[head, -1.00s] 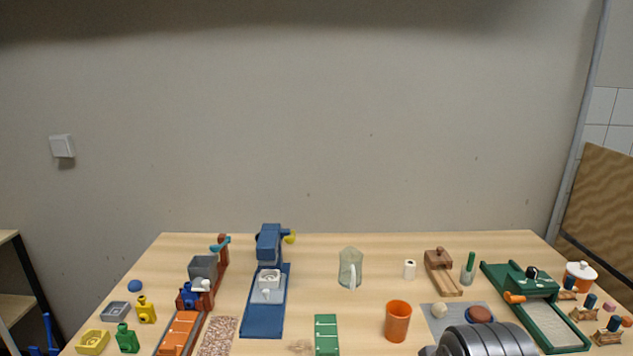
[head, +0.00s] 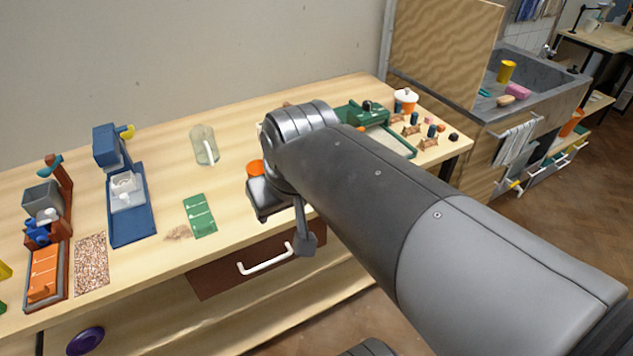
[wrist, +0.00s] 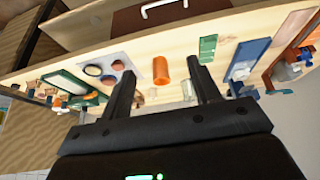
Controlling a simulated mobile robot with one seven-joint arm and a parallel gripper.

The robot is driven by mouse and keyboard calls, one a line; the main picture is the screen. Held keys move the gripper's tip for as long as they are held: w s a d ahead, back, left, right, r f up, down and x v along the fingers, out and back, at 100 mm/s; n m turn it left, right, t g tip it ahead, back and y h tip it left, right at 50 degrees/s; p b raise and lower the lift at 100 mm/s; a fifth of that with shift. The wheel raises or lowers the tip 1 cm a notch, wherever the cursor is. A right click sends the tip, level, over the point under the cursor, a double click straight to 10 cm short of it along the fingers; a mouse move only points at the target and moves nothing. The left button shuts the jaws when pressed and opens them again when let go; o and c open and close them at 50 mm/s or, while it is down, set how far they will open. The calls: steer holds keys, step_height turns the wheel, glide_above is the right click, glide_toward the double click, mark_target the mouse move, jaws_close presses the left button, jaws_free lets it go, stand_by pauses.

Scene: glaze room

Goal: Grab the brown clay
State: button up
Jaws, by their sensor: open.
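The grey mat (wrist: 123,58) shows in the wrist view, which sees the table upside down. On it are several small round things. One is a reddish-brown lump (wrist: 108,81) with a dark blue edge; another is a brownish round piece (wrist: 117,65); a third is a pale disc in a dark ring (wrist: 93,70). I cannot tell for sure which is the brown clay. My gripper (wrist: 165,75) is open and empty, apart from the mat, with the orange cup (wrist: 160,70) seen between its fingers. In the head view my arm hides the mat.
The orange cup stands next to the mat; its rim shows in the head view (head: 255,168). The green tray (head: 363,113) is on its other side. A glass jug (head: 204,145), green card (head: 199,215) and blue press (head: 128,190) stand farther left. A drawer handle (head: 265,259) sticks out below the tabletop.

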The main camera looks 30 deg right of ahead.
steer(key=w+d+f+g, duration=0.1)
steer(key=w+d, duration=0.3)
steer(key=w, duration=0.3)
steer(key=w+d+g, duration=0.1)
steer(key=w+d, duration=0.2)
steer(key=w, duration=0.3)
steer(key=w+d+f+g, duration=0.1)
steer(key=w+d+f, duration=0.3)
steer(key=f, duration=0.1)
steer(key=w+d+f+g, duration=0.1)
steer(key=w+d+f, duration=0.2)
steer(key=d+f, duration=0.1)
steer(key=w+d+f+g, duration=0.1)
steer(key=w+d+f, duration=0.3)
steer(key=f, duration=0.2)
steer(key=shift+w+f, duration=0.15)
steer(key=shift+w, duration=0.15)
steer(key=shift+s+d+f, duration=0.1)
steer(key=shift+s+f, duration=0.1)
steer(key=shift+f, duration=0.7)
steer(key=shift+s+d+f, duration=0.1)
steer(key=shift+s+f, duration=0.05)
steer(key=shift+f, duration=0.75)
steer(key=shift+s+f, duration=0.2)
steer(key=shift+f, duration=0.7)
steer(key=shift+c, duration=0.2)
steer(key=c, duration=1)
